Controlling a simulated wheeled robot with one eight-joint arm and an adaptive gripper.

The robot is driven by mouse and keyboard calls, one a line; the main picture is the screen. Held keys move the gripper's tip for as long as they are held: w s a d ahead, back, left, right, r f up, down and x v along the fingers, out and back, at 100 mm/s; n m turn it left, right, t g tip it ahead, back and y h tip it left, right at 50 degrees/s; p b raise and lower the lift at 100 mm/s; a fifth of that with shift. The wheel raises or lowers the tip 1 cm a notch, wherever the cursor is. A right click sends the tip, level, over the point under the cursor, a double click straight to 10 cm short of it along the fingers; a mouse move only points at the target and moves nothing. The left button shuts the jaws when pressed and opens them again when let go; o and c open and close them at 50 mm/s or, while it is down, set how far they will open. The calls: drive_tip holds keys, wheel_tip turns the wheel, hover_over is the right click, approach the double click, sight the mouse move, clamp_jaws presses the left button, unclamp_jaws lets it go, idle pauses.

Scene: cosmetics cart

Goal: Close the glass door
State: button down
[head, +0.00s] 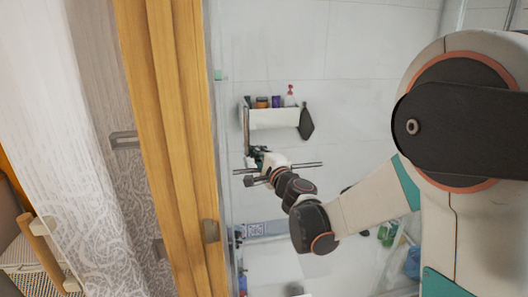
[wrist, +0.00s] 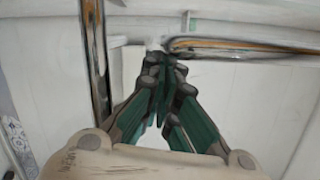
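The glass door is clear and hard to make out in the head view; I cannot tell its edges or how far it stands open. A thin dark horizontal bar (head: 306,165) crosses near my gripper (head: 259,156), and I cannot tell whether it belongs to the door. In the wrist view my gripper (wrist: 164,72) has its green-padded fingers converging, with the tips together and nothing clearly between them. A shiny metal bar (wrist: 250,47) runs right from just beyond the tips. A vertical metal bar (wrist: 97,60) stands left of the fingers. Contact with either is unclear.
A wooden door frame (head: 178,120) stands left of my arm, with a patterned curtain (head: 60,120) beside it. A white wall shelf (head: 275,118) holds several bottles. Bottles (head: 388,232) stand low on the right. White tiled wall (head: 365,75) lies behind.

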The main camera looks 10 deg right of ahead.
drive_tip(key=shift+a, duration=1.1)
drive_tip(key=shift+s, duration=0.1)
